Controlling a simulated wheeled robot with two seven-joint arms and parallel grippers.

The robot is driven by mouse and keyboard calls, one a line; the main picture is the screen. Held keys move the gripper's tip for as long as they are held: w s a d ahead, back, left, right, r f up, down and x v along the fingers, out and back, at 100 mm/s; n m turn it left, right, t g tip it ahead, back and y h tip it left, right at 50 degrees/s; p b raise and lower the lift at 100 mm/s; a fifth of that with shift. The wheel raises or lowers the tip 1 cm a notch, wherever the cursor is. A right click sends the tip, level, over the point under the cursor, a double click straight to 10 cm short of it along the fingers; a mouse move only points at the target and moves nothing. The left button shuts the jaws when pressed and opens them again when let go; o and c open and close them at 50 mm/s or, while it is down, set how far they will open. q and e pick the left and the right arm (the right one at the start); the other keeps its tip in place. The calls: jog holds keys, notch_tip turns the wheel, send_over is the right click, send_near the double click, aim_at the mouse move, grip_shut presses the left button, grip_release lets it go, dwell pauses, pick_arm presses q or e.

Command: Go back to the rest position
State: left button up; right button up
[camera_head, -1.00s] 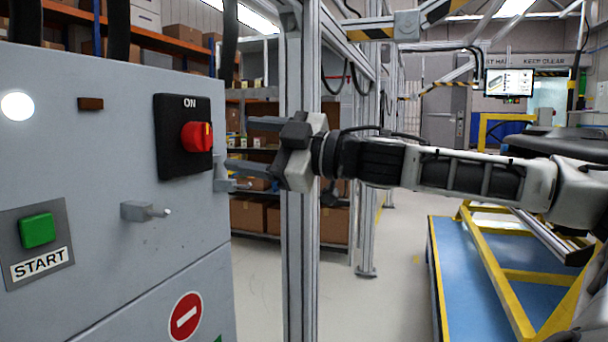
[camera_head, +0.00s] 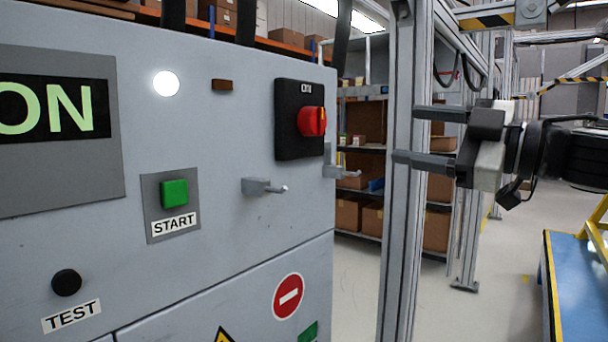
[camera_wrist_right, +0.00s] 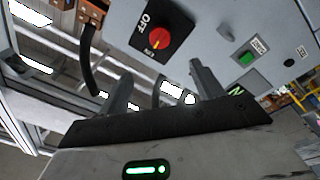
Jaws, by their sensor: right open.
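My right gripper (camera_head: 425,138) is in the right part of the head view, its two fingers pointing left toward the grey cabinet. It is open and empty, apart from the cabinet face. In the right wrist view its two fingers (camera_wrist_right: 160,88) stand apart with nothing between them. The red rotary switch (camera_head: 311,121) sits on a black plate on the cabinet (camera_head: 225,235), left of the gripper. The switch also shows in the right wrist view (camera_wrist_right: 158,38), above the fingers. My left gripper is not in view.
The cabinet carries a green START button (camera_head: 174,193), a black TEST knob (camera_head: 66,282), a lit white lamp (camera_head: 166,83) and an ON display (camera_head: 50,108). A metal post (camera_head: 400,260) stands behind the gripper. A blue and yellow platform (camera_head: 575,290) is at the lower right.

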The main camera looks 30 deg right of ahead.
jog(key=shift+w, duration=0.1)
jog(key=w+a+f+g+y+p, duration=0.25)
jog(key=w+a+f, duration=0.25)
jog(key=a+f, duration=0.55)
jog(key=w+a+f+g+y+p, duration=0.1)
jog(key=w+a+f+g+p, duration=0.15)
jog(key=w+a+f, duration=0.7)
pick_arm(q)
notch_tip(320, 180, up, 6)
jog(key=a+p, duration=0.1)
jog(key=p, duration=0.5)
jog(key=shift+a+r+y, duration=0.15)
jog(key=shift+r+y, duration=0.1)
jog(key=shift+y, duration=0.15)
pick_arm(e)
jog(key=s+a+f+m+h, duration=0.2)
jog(key=s+f+m, duration=0.1)
jog(key=s+f, duration=0.4)
jog(key=s+a+f+m+g+h, duration=0.1)
jog(key=s+f+m+h, duration=0.1)
jog(key=s+f+m, duration=0.2)
jog(key=s+a+f+m+g+h, duration=0.1)
jog(key=s+f+m, duration=0.3)
jog(key=s+f, duration=0.6)
notch_tip(320, 180, down, 4)
jog(key=shift+s+a+f+h, duration=0.1)
jog(key=shift+s+a+h, duration=0.3)
jog(key=shift+a+h, duration=0.35)
